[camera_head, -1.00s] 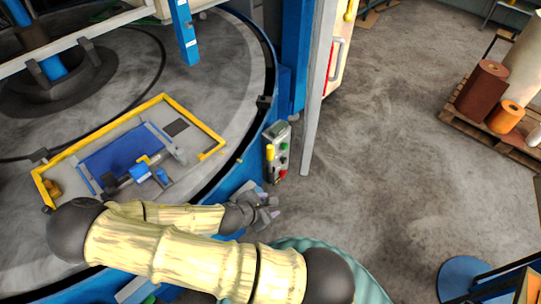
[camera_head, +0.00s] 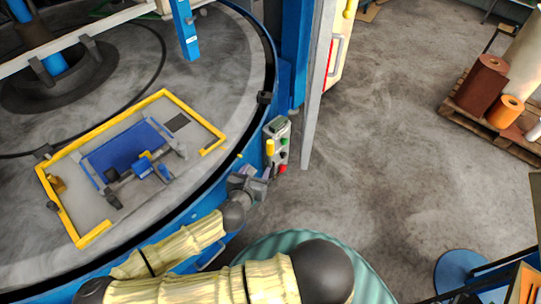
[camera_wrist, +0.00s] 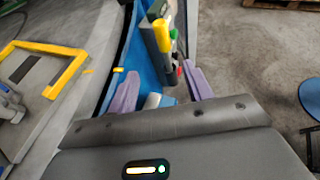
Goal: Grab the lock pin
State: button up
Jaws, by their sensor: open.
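My gripper (camera_head: 262,177) is beside the rim of the blue ring, just below the control box. In the wrist view, its two purple fingers (camera_wrist: 160,87) are spread apart. A small pale blue-white piece (camera_wrist: 152,101) shows low between them, partly hidden by my gripper's body; I cannot tell whether it is the lock pin. A yellow-topped upright piece (camera_wrist: 162,34) stands at the control box, beyond the fingers; it also shows in the head view (camera_head: 270,147). No piece is clearly recognisable as the lock pin.
The grey control box (camera_head: 281,130) has green and red buttons and stands close to my gripper. A grey post (camera_head: 318,95) rises behind it. A yellow-edged frame (camera_head: 62,212) with a blue fixture (camera_head: 122,150) lies on the round table.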

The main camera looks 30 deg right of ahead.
jog(key=b, duration=0.8)
send_near(268, 151)
jog(key=shift+w+d+f, duration=0.8)
jog(key=shift+w+f, duration=0.15)
jog(key=shift+w, duration=0.05)
jog(key=x, duration=0.5)
jog(key=shift+r+p, duration=0.25)
jog(key=shift+p, duration=0.05)
jog(key=shift+w+d, duration=0.1)
jog(key=p+x, duration=0.1)
jog(key=x, duration=0.4)
jog(key=shift+d+p, duration=0.3)
jog(key=shift+p, duration=0.05)
jog(key=shift+s, duration=0.2)
jog(key=shift+c, duration=0.2)
grip_shut()
